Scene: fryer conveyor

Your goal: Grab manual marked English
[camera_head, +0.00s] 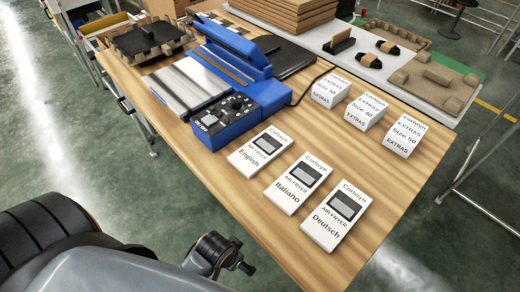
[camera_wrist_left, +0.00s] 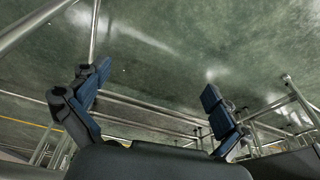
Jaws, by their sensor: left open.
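The manual marked English (camera_head: 260,147) lies on the wooden table as a white stack with a dark fryer picture. The Italiano manual (camera_head: 299,184) lies to its right and nearer. The Deutsch manual (camera_head: 337,217) is farther along the same row. My left gripper (camera_wrist_left: 157,85) is open and empty in the left wrist view, its blue-padded fingers apart over floor and metal rails. No manual shows in that view. Parts of my body fill the lower left of the head view. My right gripper is not visible.
A blue machine (camera_head: 230,118) stands on the table left of the manuals. Three white EXTRAS stacks, Size 30 (camera_head: 331,90), Size 40 (camera_head: 366,110) and Size 50 (camera_head: 405,134), stand behind them. Bare wood (camera_head: 275,235) lies in front of the manuals, up to the table edge.

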